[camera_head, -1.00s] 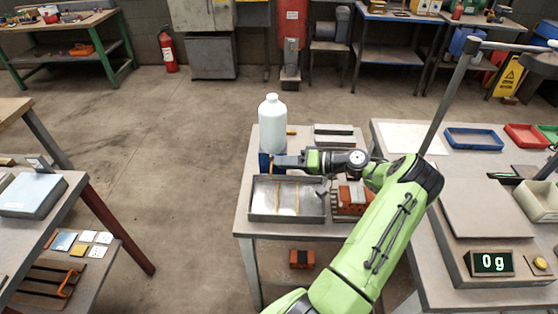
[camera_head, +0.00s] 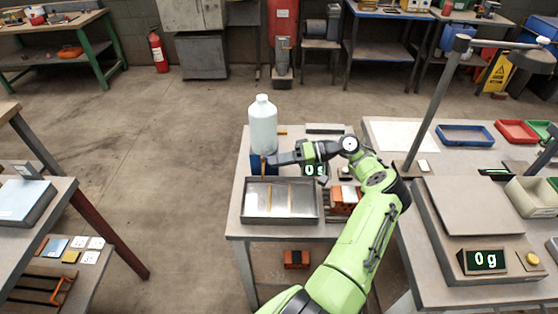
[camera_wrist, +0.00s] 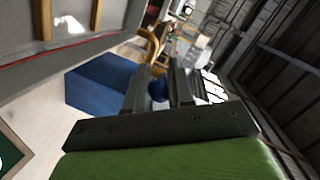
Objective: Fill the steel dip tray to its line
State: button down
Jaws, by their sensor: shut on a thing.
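The steel dip tray (camera_head: 248,215) lies on the middle table, with two amber strips standing out inside it. It also shows at the upper left of the wrist view (camera_wrist: 100,47). I cannot tell whether it holds liquid. A pale capped bottle (camera_head: 263,125) stands upright behind the tray, above a blue block (camera_head: 254,165), which shows large in the wrist view (camera_wrist: 95,85). A curved yellow piece (camera_wrist: 152,48) is just beyond my fingertips. My gripper (camera_head: 272,160) is shut on a small dark blue knob (camera_wrist: 158,90) beside the block, at the tray's back edge.
An orange-red brick (camera_head: 343,200) sits right of the tray, and another (camera_head: 297,259) on the shelf below. The right bench holds a scale (camera_head: 470,208) and a lamp post (camera_head: 437,105). Left floor is clear.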

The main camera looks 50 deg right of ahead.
jog(key=c, duration=1.2)
grip_release()
jog(key=shift+w+d+r, duration=0.1)
jog(key=shift+w+r, duration=0.05)
jog(key=shift+r, duration=0.1)
jog(key=shift+o, duration=0.2)
jog(key=shift+f, duration=0.1)
jog(key=v, duration=1.2)
